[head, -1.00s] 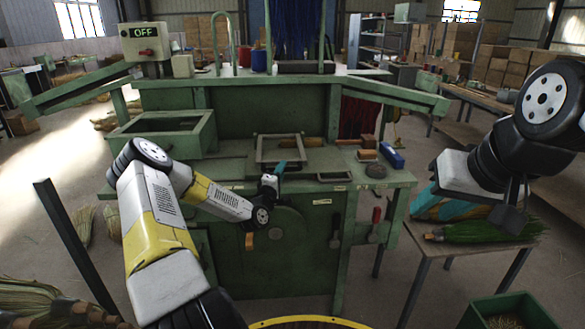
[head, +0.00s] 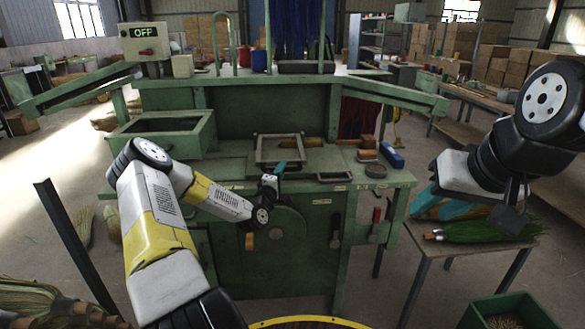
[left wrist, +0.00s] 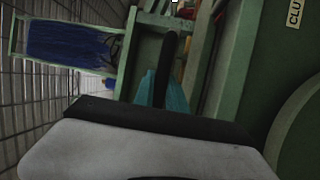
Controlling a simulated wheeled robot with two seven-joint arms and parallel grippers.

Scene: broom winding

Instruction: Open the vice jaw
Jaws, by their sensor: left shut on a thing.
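The green broom-winding machine (head: 215,100) stands ahead of me. On its bench is a rectangular metal frame (head: 262,157), which may be the vice jaw; I cannot tell if it is open. My left gripper (head: 279,169) is at the bench's front edge, just in front of this frame. In the left wrist view, its teal fingers (left wrist: 164,92) are shut on a dark upright lever (left wrist: 170,60). The lever's lower end is hidden. My right gripper (head: 440,203) hangs at the right over the side table, its teal fingers apart and apparently empty.
An "OFF" switch box (head: 145,41) stands at the machine's left. A blue object (head: 392,155) and wooden blocks lie on the bench's right. Red-handled (head: 376,216) and black levers are on the front. Green broom fibre (head: 490,232) lies on the side table.

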